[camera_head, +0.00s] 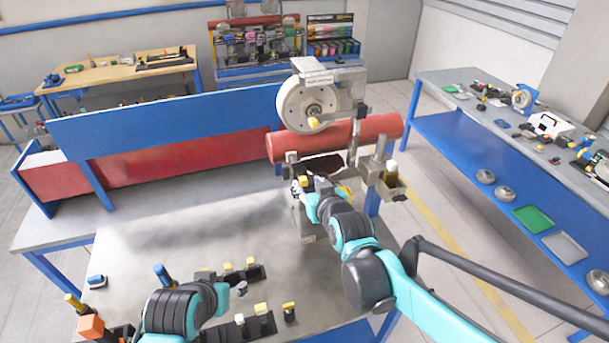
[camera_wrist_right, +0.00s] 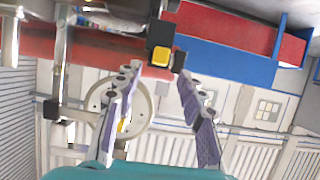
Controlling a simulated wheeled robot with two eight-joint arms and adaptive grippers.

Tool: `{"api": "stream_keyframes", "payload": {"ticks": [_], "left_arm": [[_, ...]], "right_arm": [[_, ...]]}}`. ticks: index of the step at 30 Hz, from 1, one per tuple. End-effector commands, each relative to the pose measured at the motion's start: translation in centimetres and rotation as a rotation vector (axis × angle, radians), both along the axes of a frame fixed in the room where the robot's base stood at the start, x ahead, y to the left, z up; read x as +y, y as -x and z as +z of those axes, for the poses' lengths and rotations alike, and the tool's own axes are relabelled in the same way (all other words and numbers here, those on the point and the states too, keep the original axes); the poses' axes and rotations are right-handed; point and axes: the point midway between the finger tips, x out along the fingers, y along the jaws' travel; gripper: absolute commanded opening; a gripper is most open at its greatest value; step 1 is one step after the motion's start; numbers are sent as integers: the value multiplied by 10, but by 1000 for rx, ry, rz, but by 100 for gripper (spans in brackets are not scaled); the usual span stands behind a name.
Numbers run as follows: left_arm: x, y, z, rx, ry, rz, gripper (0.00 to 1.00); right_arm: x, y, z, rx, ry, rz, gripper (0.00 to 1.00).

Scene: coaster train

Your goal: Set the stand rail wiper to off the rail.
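A long red cylinder (camera_head: 380,130) runs across the machine at the table's far end. A grey stand post (camera_head: 357,135) crosses in front of it. I cannot tell for sure which part is the stand rail wiper. In the right wrist view, a black block with a yellow face (camera_wrist_right: 160,56) sits against the red cylinder (camera_wrist_right: 90,48), just beyond and between my fingertips. My right gripper (camera_wrist_right: 157,74) is open, with no grip seen on the block; in the head view it (camera_head: 312,186) is small and partly hidden by my arm. My left gripper (camera_head: 238,288) is low over the near table, its fingers unclear.
A white wheel with a yellow knob (camera_head: 313,122) stands above the cylinder. A small box with a white-topped part (camera_head: 391,178) is to the right. Black holders with yellow-topped pieces (camera_head: 253,271) lie near my left arm. The grey tabletop (camera_head: 170,225) is clear in its middle.

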Motion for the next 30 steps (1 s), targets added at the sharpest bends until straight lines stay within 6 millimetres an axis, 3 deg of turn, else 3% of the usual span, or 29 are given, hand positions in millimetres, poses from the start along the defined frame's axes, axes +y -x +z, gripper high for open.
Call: {"api": "stream_keyframes", "payload": {"ticks": [9, 22, 27, 30], "left_arm": [[0, 0, -1, 0, 0, 0, 59], [0, 0, -1, 0, 0, 0, 59], [0, 0, -1, 0, 0, 0, 59], [0, 0, -1, 0, 0, 0, 59]], "right_arm": [[13, -40, -17, 1, 0, 0, 40], [16, -49, -22, 1, 0, 0, 40], [16, -49, -21, 1, 0, 0, 0], [16, -49, -21, 1, 0, 0, 0]]}}
